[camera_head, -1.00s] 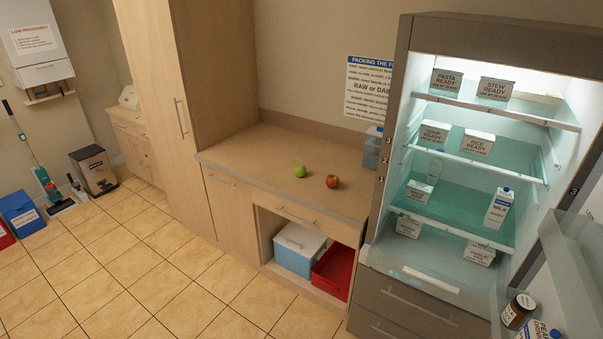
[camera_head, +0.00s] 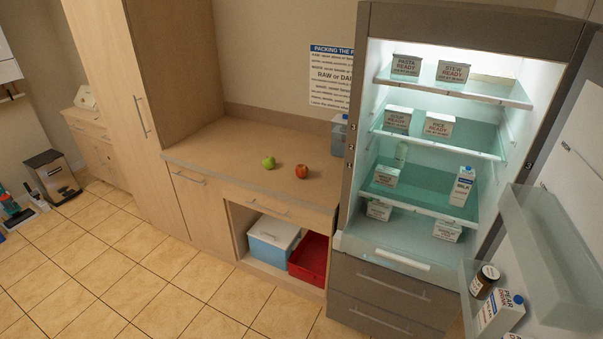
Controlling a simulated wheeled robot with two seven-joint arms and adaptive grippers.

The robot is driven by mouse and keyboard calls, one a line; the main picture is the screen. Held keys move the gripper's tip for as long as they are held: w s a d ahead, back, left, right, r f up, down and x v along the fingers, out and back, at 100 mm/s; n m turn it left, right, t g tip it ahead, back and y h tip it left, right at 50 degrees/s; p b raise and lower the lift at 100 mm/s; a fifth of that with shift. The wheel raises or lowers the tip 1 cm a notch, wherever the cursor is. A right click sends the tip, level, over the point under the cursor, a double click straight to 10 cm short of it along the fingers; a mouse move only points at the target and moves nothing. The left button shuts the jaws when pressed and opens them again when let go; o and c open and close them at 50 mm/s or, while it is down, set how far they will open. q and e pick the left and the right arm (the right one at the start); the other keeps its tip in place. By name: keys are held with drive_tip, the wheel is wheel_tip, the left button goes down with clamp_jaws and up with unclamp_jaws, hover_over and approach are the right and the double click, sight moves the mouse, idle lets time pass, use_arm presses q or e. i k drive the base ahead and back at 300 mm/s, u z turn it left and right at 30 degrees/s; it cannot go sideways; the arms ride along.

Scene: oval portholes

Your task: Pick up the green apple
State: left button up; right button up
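The green apple (camera_head: 268,162) sits on the wooden counter (camera_head: 215,150), near the middle of its top. A red apple (camera_head: 301,171) sits a little to its right, apart from it. Both apples are in plain sight with nothing over them. Neither of my grippers shows in the head view.
An open, lit fridge (camera_head: 345,190) with boxes and a milk carton stands right of the counter. Its door (camera_head: 540,240) hangs open at the right, holding a jar and a drink carton. A blue box (camera_head: 270,238) and a red crate (camera_head: 308,262) sit under the counter. The tiled floor in front is clear.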

sight(269, 163)
drive_tip(key=u, duration=0.3)
drive_tip(key=i, duration=0.3)
drive_tip(key=u, duration=1.1)
drive_tip(key=i, duration=0.7)
drive_tip(key=u, duration=0.5)
drive_tip(key=i, duration=0.75)
drive_tip(key=z, duration=0.25)
